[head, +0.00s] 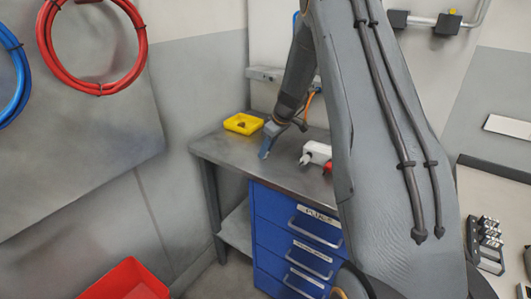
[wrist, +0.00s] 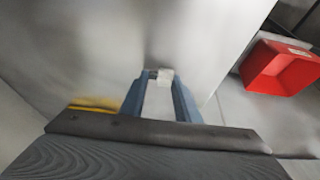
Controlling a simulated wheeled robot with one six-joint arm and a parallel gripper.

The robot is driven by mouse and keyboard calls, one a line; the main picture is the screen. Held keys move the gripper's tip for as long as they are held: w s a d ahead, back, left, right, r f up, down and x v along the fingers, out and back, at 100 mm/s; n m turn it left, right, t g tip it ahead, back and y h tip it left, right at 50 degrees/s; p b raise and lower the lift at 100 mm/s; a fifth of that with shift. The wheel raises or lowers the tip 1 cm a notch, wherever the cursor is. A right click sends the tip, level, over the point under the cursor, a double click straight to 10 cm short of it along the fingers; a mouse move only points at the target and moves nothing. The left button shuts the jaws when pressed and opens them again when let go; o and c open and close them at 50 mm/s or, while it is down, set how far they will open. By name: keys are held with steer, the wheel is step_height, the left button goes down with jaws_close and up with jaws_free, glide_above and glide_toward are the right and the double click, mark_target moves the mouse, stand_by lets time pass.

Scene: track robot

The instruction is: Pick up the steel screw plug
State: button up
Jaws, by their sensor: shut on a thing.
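My gripper (wrist: 158,78) is shut on a small pale grey piece, the steel screw plug (wrist: 164,75), between the tips of its two blue fingers in the wrist view. The plug is small and blurred, so its exact shape cannot be made out. In the head view my gripper (head: 265,151) points down near the back left part of the grey workbench (head: 222,152), just right of a yellow bin (head: 243,123). The plug cannot be made out in the head view.
A white and red tool (head: 316,154) lies on the bench right of my gripper. Blue drawers (head: 296,232) stand below the bench top. A red bin (head: 128,281) is at lower left, also in the wrist view (wrist: 283,68). Red hose (head: 93,89) hangs on the wall.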

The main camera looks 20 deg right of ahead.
step_height(320, 180, up, 18)
steer(key=b, duration=0.5)
steer(key=shift+b, duration=0.3)
step_height(320, 180, down, 13)
steer(key=p, duration=0.4)
steer(key=shift+s+r, duration=0.1)
steer(key=shift+f+p, duration=0.7)
steer(key=shift+f, duration=1.7)
steer(key=shift+f, duration=0.15)
steer(key=shift+f+b, duration=0.15)
steer(key=shift+b, duration=0.15)
steer(key=o, duration=1.1)
steer(key=shift+o, duration=0.2)
